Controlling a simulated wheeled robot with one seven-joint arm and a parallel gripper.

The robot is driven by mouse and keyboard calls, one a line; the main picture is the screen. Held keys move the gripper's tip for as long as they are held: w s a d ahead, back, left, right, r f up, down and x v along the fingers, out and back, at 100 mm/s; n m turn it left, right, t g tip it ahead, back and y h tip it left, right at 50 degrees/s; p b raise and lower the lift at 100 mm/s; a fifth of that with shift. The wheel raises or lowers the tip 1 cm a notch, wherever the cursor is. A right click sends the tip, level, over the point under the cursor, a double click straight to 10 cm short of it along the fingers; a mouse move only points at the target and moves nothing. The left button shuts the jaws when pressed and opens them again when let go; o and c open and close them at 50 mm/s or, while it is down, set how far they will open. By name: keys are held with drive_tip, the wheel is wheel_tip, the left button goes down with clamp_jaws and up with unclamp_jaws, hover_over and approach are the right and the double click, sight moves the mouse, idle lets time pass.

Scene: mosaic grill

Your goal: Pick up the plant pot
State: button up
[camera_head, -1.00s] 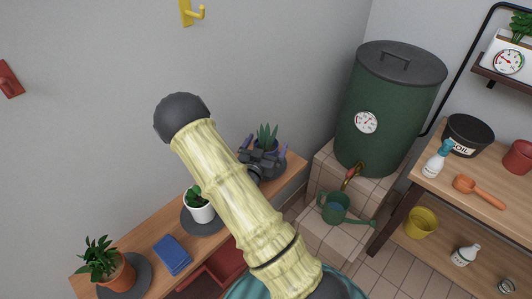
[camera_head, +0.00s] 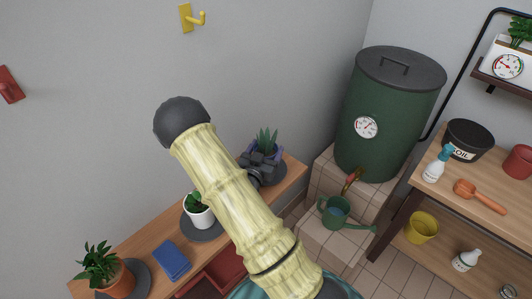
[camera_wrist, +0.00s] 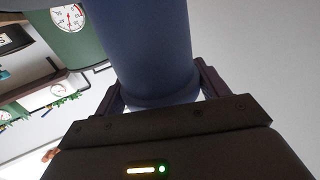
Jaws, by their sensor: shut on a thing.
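In the wrist view, the smooth blue pot (camera_wrist: 155,60) fills the space between both fingers. Whether the pot's base touches the bench or is raised cannot be told.
On the bench (camera_head: 130,255) stand a white pot (camera_head: 198,212), a terracotta pot (camera_head: 118,280) and a blue cloth (camera_head: 171,261). A green barrel (camera_head: 385,120) and a watering can (camera_head: 336,212) are on the right. A potting table (camera_head: 450,195) stands farther right.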

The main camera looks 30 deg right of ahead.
wheel_tip(320, 180, up, 10)
drive_tip(key=shift+f+b, duration=0.15)
drive_tip(key=shift+b, duration=0.15)
idle(0.8)
